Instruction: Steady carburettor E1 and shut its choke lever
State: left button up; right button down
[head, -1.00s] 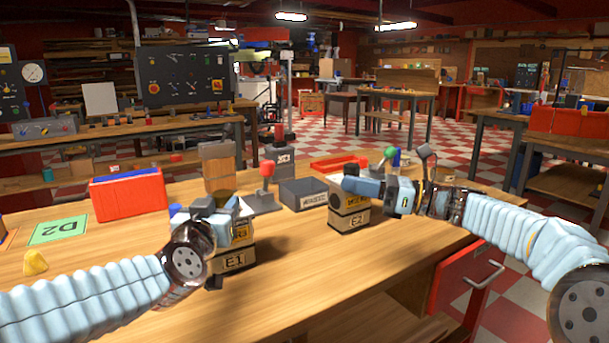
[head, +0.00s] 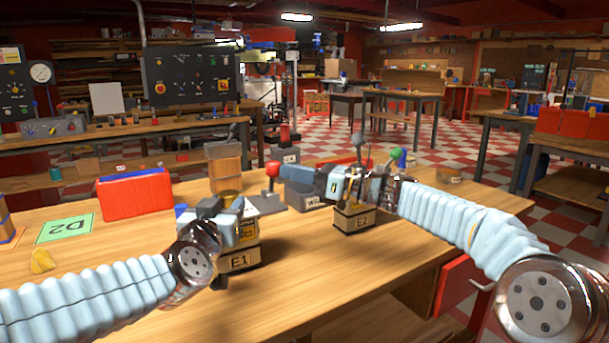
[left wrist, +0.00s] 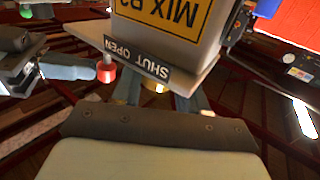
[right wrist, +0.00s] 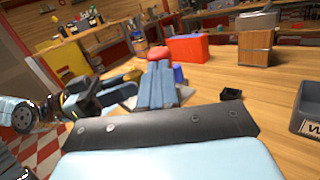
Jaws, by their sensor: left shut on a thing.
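Carburettor E1 (head: 240,261) stands upright on the bench. My left gripper (head: 228,216) is at its upper part, hiding some of it. My right gripper (head: 284,172), fingers together, is close to the red knob, apparently empty.
Carburettor E2 (head: 355,220) stands under my right forearm. A dark grey bin (head: 303,199) is behind the right fingers. A red bin (head: 135,193), a green D2 card (head: 65,228) and a yellow lump (head: 42,261) lie to the left. The front of the bench is clear.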

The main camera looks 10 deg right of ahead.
jog(key=shift+s+a+r+n+h, duration=0.15)
jog(key=shift+a+r+n+h, duration=0.15)
jog(key=shift+a, duration=0.15)
jog(key=shift+s+a+r+n+h, duration=0.1)
jog(key=shift+a+r+n+h, duration=0.1)
jog(key=shift+a+n, duration=0.15)
jog(key=shift+d, duration=0.1)
jog(key=v, duration=1.4)
jog(key=shift+r, duration=0.4)
jog(key=shift+w, duration=0.15)
pick_arm(q)
jog(key=o, duration=1.4)
jog(key=shift+c, duration=0.2)
